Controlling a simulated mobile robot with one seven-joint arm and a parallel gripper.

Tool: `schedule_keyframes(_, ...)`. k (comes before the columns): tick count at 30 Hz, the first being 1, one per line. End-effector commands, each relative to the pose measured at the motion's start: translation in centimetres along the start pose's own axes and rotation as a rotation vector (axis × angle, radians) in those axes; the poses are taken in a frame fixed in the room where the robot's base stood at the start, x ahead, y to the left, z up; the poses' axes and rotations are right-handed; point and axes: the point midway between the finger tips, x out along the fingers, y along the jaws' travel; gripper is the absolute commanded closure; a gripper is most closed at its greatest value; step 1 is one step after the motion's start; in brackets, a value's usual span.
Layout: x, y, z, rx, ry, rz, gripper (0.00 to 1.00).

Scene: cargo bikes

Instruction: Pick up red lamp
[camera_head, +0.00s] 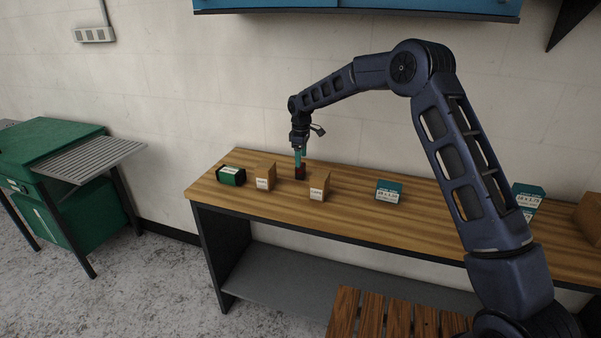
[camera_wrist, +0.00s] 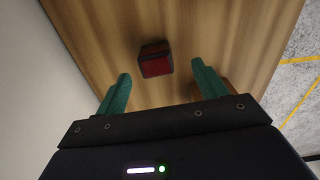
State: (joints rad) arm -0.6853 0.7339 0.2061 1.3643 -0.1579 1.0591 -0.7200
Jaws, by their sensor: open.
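The red lamp (camera_wrist: 155,62) is a small dark block with a red face, standing on the wooden bench top. In the wrist view it lies ahead of and between the two green fingers of my gripper (camera_wrist: 158,88), apart from them. In the head view the lamp (camera_head: 300,172) stands near the back of the bench, and my gripper (camera_head: 299,161) points down right above it, its fingertips partly overlapping it. My gripper is open and holds nothing.
On the bench (camera_head: 245,205), a green box (camera_head: 231,176) and a cardboard box (camera_head: 265,177) stand left of the lamp. Another cardboard box (camera_head: 319,186) stands close to its right, a teal-and-white box (camera_head: 389,191) farther right. The wall is behind; a blue cabinet (camera_head: 360,8) hangs above.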

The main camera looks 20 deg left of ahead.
Motion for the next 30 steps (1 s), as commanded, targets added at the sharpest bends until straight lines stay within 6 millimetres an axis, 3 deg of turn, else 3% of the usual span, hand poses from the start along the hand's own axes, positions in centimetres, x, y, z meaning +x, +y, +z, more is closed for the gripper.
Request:
schedule_keyframes(3,1.5,0.0,0.0,0.0,-0.002,-0.001,0.29)
schedule_keyframes(11,3.2,0.2,-0.2,0.0,-0.001,-0.001,0.29)
schedule_keyframes(19,6.6,0.7,-0.4,0.0,-0.001,-0.002,0.29)
schedule_keyframes(27,7.2,0.7,-0.4,0.0,0.0,0.0,0.29)
schedule_keyframes(28,7.2,0.7,-0.4,0.0,0.0,0.0,0.31)
schedule_keyframes(30,7.1,0.7,-0.4,0.0,0.0,0.0,0.45)
